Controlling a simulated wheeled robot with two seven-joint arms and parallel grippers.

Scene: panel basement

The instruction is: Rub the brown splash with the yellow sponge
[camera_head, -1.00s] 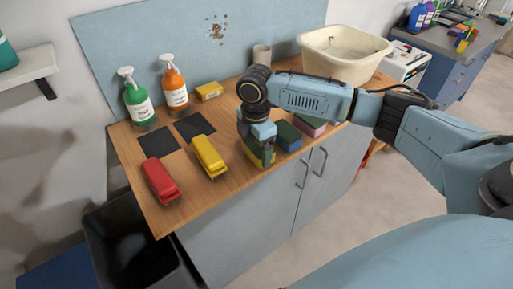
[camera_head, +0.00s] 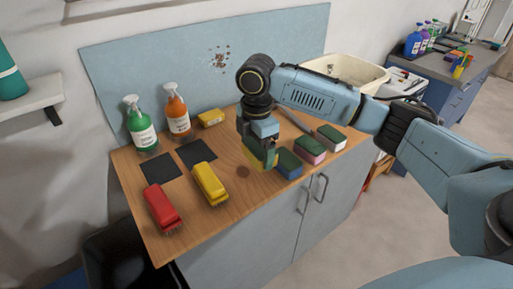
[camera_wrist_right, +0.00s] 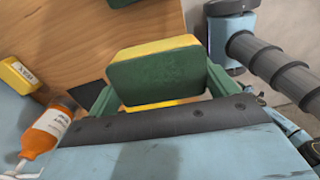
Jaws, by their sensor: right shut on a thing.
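The yellow sponge (camera_head: 264,160), with a green scouring side (camera_wrist_right: 155,78), is held in my right gripper (camera_head: 260,150). The gripper is shut on it, with green fingers on both sides in the wrist view. In the head view the sponge is low over the front of the wooden worktop, mostly covered by the fingers; I cannot tell if it touches the wood. A speckled brown splash (camera_head: 219,58) is on the blue wall panel (camera_head: 130,50), behind and above the gripper and apart from it. My left gripper is not in view.
Blue (camera_head: 290,164), pink (camera_head: 309,150) and white (camera_head: 331,138) sponges sit right of the gripper.

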